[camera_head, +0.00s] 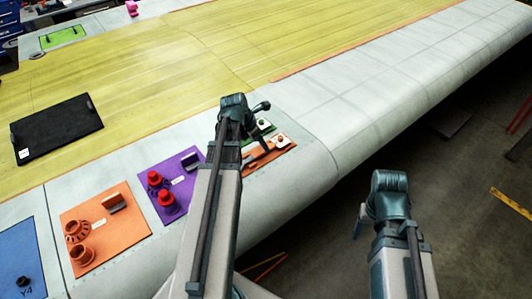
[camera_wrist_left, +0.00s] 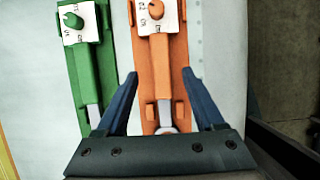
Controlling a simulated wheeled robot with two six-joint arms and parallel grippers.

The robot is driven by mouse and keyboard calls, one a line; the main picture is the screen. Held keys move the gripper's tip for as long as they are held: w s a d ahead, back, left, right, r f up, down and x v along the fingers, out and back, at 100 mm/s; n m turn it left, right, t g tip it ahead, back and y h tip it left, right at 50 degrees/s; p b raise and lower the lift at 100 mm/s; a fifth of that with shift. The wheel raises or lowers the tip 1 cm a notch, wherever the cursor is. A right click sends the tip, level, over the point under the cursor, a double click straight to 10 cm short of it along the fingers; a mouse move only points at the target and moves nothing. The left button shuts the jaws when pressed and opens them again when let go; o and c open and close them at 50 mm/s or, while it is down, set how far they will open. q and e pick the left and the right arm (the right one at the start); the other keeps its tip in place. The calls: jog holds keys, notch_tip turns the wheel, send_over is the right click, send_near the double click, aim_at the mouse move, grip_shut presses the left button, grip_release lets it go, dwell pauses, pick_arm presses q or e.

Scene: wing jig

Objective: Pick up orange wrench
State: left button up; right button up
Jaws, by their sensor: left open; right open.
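The orange wrench (camera_wrist_left: 157,60) is a long orange holder-like body with a white dial plate and orange knob at its top end and a pale shaft at its lower end, in the left wrist view. It also shows in the head view (camera_head: 281,141), partly hidden by my left arm. My left gripper (camera_wrist_left: 160,73) is open, its two blue fingers on either side of the wrench body; whether they touch it I cannot tell. My right gripper (camera_head: 361,220) is open and empty over the floor, away from the wing; its fingers barely show.
A similar green wrench (camera_wrist_left: 82,60) lies just left of the orange one. The wing's right side is clear.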

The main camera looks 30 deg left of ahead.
aim_at(261, 153)
pick_arm(q)
jog(key=shift+b+x, duration=1.35)
jog(key=shift+x, duration=0.6)
jog(key=shift+w+d, duration=0.1)
grip_shut()
